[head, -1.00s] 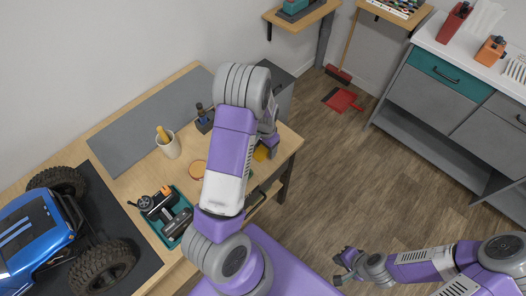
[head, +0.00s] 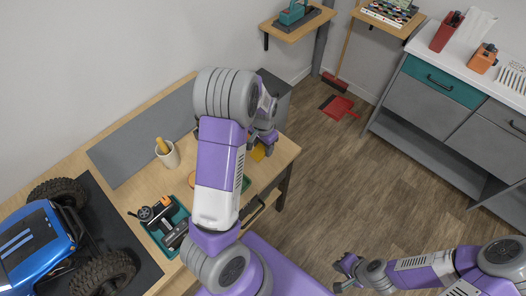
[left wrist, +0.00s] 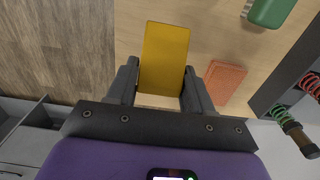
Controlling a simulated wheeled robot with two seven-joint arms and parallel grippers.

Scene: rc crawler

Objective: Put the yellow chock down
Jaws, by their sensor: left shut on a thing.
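The yellow chock (left wrist: 165,55) is between the two fingers of my left gripper (left wrist: 160,85) in the left wrist view, and the fingers are shut on it. In the head view the yellow chock (head: 258,153) shows as a small patch beside my left gripper (head: 262,142), over the right end of the wooden workbench (head: 284,157). I cannot tell whether the chock touches the bench top. My right gripper (head: 345,270) is low over the floor at the right; its fingers look apart and empty.
A green object (left wrist: 272,10) and an orange-red block (left wrist: 223,82) lie near the chock. On the bench are a teal tray (head: 158,236) of parts, a cup (head: 168,155) and a blue crawler (head: 35,245) on a dark mat. Floor lies beyond the bench's right edge.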

